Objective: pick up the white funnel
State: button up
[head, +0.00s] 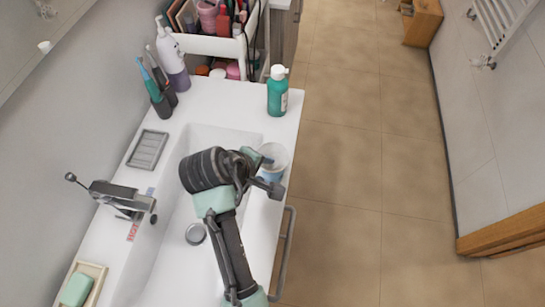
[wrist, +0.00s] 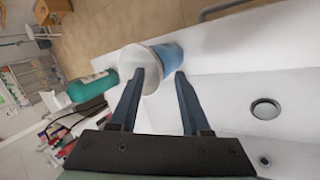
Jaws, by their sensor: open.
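A white cup-shaped thing with a blue band (head: 274,152) stands on the white counter at the right edge of the basin. In the wrist view this cup (wrist: 165,57) shows its white open mouth and blue side. I see no clear funnel shape; I cannot tell whether this cup is the funnel. My gripper (head: 266,174) is right at the cup in the head view and partly covers it. In the wrist view my gripper (wrist: 161,74) is open, with its two fingers apart and the cup at their tips. The left fingertip overlaps the cup's mouth; contact cannot be told.
A green bottle (head: 277,92) stands on the counter behind the cup. The faucet (head: 120,198) and a grey dish (head: 149,150) lie left of the basin. A white cart (head: 215,45) with cosmetics is at the back. The floor to the right is clear.

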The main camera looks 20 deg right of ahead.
jog(key=shift+x, duration=0.85)
jog(key=shift+c, duration=0.3)
grip_shut()
